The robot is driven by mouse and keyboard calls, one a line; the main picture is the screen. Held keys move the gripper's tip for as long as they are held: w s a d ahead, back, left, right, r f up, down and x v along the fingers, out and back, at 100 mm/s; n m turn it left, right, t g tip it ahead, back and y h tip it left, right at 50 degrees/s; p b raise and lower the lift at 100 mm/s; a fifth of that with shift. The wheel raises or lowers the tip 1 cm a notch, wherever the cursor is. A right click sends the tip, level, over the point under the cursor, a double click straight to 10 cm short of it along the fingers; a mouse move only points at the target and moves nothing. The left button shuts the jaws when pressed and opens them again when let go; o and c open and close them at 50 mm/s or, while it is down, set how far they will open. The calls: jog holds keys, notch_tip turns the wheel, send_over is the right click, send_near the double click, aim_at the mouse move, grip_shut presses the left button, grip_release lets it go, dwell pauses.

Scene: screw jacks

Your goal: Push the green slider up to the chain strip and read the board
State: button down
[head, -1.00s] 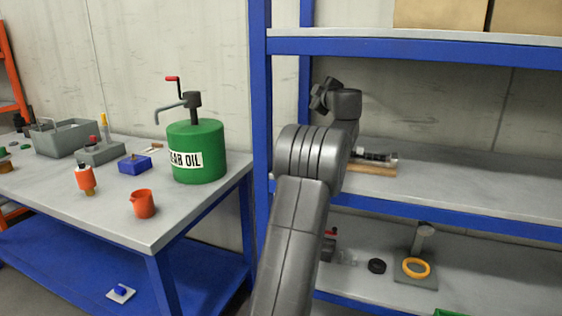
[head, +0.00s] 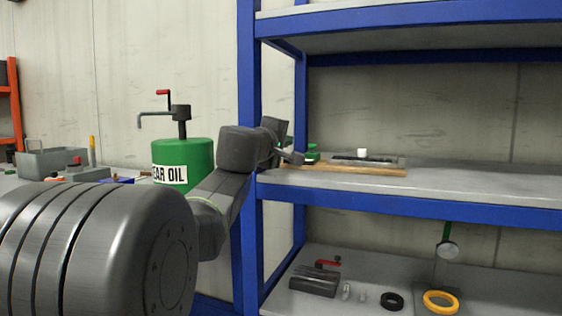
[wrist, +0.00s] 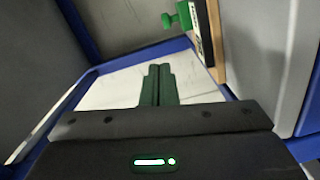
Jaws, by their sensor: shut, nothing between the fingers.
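A green knob, which looks like the slider (head: 312,153), shows at the board's left end. In the wrist view the green slider knob (wrist: 178,18) is at the top, beside the board (wrist: 207,40) edge. My gripper (wrist: 159,68) is shut and empty. It points at the shelf with its tips short of the knob and apart from it. In the head view my gripper (head: 298,158) is small beside the board's left end. I cannot make out the chain strip or any reading.
Blue shelf posts (head: 247,130) stand close to my arm. A green oil can (head: 195,157) stands on the table at left. The middle shelf's right side is clear.

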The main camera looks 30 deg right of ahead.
aim_at(312, 152)
jog(key=shift+s+a+f, duration=0.4)
jog(key=shift+s+f, duration=0.05)
jog(key=shift+f, duration=0.2)
jog(key=x, duration=1)
jog(key=shift+s, duration=0.1)
